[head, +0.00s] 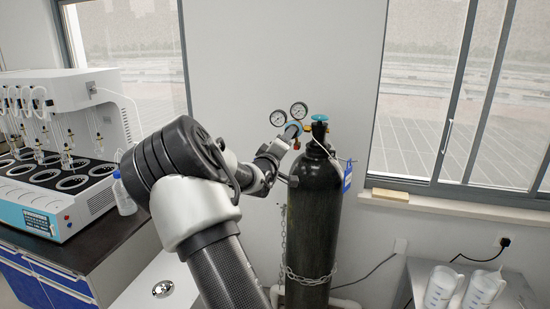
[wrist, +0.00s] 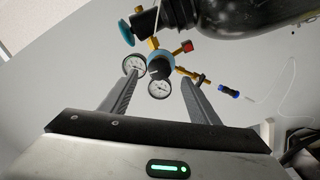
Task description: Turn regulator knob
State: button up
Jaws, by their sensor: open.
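The regulator sits at the top of a black gas cylinder (head: 314,205), with two round gauges (head: 299,110) beside it. In the wrist view, its blue round part (wrist: 160,64), dark in the middle, lies ahead between the fingers; I cannot tell how much of it is the knob. The gauges (wrist: 159,89) show there too. My gripper (wrist: 162,84) is open, its two fingers apart on either side of the regulator, with nothing held. In the head view my gripper (head: 287,141) is at the regulator, partly hiding it. Contact cannot be told.
A teal valve wheel (wrist: 126,31) is near the regulator. A chain (head: 308,277) circles the cylinder, and a blue tag (head: 348,177) hangs at its right. A white distiller (head: 62,110) stands on the left bench. Two beakers (head: 441,287) stand on the right table.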

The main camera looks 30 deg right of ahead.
jog(key=v, duration=1.1)
jog(key=shift+b, duration=0.4)
